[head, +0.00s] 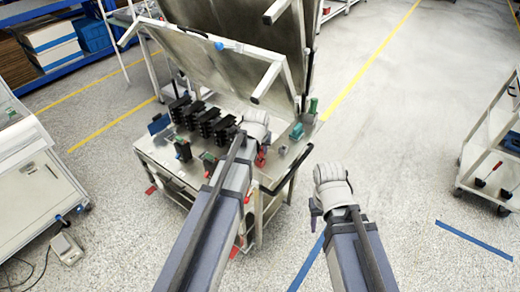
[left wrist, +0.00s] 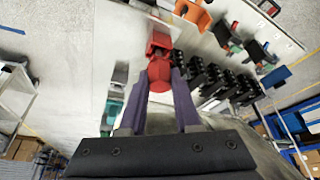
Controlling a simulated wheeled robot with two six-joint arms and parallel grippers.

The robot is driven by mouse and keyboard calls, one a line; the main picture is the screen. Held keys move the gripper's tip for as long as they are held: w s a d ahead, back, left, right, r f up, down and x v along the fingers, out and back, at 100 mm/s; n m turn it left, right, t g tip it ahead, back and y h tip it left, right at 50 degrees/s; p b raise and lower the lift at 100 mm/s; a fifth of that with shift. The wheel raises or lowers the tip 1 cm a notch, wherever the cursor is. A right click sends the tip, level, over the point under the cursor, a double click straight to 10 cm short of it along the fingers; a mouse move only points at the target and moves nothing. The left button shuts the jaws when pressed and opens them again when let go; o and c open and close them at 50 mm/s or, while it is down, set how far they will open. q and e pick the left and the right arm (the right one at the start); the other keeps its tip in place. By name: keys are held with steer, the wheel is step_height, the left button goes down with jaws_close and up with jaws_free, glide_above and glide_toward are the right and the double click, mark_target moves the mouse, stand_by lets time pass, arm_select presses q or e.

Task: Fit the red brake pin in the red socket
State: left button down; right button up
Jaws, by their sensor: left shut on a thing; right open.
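My left gripper (head: 259,142) is over the right part of the cart top. In the left wrist view its two purple fingers (left wrist: 161,92) are shut on the rounded red brake pin (left wrist: 160,74). A boxy red part, seemingly the red socket (left wrist: 158,42), lies directly beyond the pin. They overlap in this view, so I cannot tell whether they touch or how deep the pin is. In the head view red shows just beside the left gripper (head: 261,158). My right gripper (head: 316,208) is open and empty, off the cart's right side.
The cart top (head: 160,152) holds several black breaker blocks (head: 215,125) left of my left gripper and a teal block (head: 297,131) to its right. Raised panels (head: 190,58) stand behind. A black handle (head: 287,172) edges the right side.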

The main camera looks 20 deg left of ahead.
mark_target(260, 151)
arm_select(q)
steer(key=shift+f+b, duration=1.05)
steer(key=shift+f, duration=0.15)
steer(key=c, duration=0.5)
jaws_free()
steer(key=shift+c, duration=0.2)
steer(key=shift+r, duration=0.1)
steer(key=p+v, duration=0.7)
steer(key=shift+s+r, duration=0.2)
steer(key=shift+r, duration=0.2)
steer(key=shift+f, duration=0.1)
steer(key=s+d+f+m+g+b, duration=0.1)
steer(key=s+d+f+m+b, duration=0.1)
steer(key=s, duration=0.5)
steer(key=s+d+f+m+g+b, duration=0.1)
steer(key=s+d+f+g+b, duration=0.1)
steer(key=s+d, duration=0.4)
steer(key=s+d+f+m+g+b, duration=0.2)
steer(key=s+d+f+b, duration=0.1)
steer(key=s, duration=0.4)
steer(key=shift+s+d+f+m+y, duration=0.3)
steer(key=shift+s+d+f, duration=0.1)
steer(key=shift+d+f, duration=0.45)
